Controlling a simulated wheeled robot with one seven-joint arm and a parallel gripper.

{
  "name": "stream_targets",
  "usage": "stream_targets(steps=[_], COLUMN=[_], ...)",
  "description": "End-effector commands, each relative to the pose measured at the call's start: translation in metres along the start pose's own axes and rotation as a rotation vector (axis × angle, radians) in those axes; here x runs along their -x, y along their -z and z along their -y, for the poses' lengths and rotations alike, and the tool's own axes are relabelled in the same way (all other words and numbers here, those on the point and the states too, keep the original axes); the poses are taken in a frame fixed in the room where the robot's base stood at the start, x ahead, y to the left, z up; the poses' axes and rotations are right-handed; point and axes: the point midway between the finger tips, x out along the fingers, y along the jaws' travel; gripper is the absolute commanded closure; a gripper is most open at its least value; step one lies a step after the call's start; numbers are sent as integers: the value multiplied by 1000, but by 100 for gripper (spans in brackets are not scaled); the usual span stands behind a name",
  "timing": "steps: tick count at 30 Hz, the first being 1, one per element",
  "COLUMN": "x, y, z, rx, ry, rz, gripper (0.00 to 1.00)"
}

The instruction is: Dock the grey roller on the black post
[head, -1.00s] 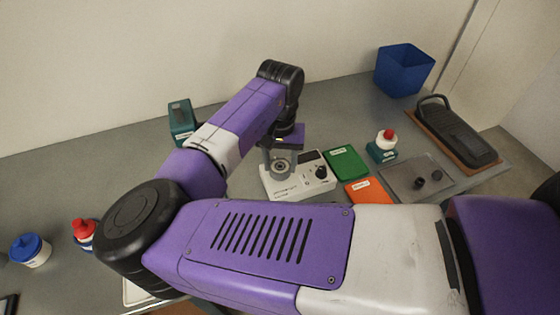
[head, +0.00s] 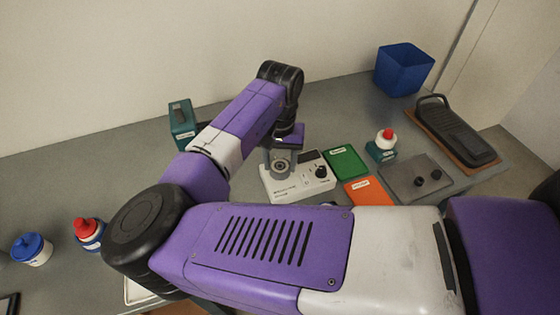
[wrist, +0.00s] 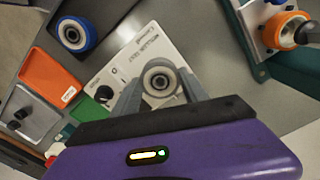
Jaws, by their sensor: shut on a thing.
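My gripper (wrist: 160,95) is shut on the grey roller (wrist: 158,79), a small ring with a pale hub, held between its two grey fingers. I cannot tell which post the task names. Both look bare.
The white unit (head: 311,187) lies under my gripper, with green (head: 346,163) and orange (head: 367,190) trays to its right. A blue-rimmed roller (wrist: 74,35) and an orange-rimmed roller (wrist: 282,31) flank it. A red-capped bottle (head: 386,142) stands behind the plate.

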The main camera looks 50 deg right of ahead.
Motion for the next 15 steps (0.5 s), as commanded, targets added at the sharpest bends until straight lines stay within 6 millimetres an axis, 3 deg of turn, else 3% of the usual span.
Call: stream_targets(steps=[15], x=[-8], y=[0], z=[0], rx=[0], ry=[-1], rz=[0], gripper=[93])
